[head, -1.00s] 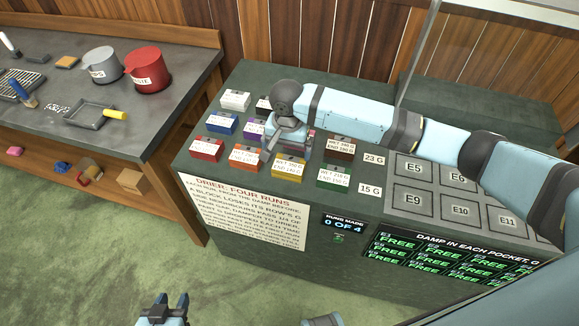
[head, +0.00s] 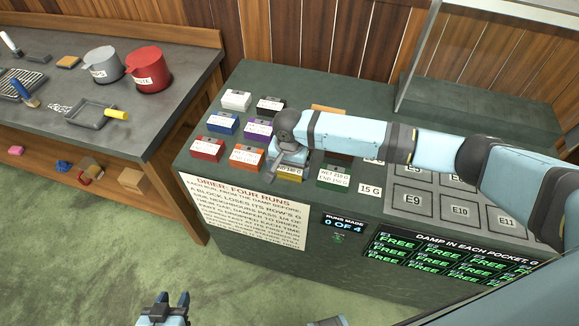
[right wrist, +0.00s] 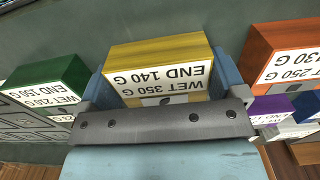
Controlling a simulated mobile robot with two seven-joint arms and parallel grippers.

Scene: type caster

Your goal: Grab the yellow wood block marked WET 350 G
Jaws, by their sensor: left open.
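The yellow block (right wrist: 155,58) marked WET 350 G, END 140 G stands on the green counter in the right wrist view. In the head view the yellow block (head: 290,176) is partly hidden by my right gripper (head: 284,165). In the right wrist view, my right gripper (right wrist: 165,85) has one blue finger on each side of the block. The fingers look open around it, with a narrow gap at the right finger; contact on the left is unclear. My left gripper (head: 165,308) is open and empty, low over the floor, far from the blocks.
Red (head: 207,149), blue (head: 222,123), purple, white and black blocks stand further left and back. A tray of marked pockets (head: 408,200) lies right. A glass-sided case (head: 480,90) stands behind.

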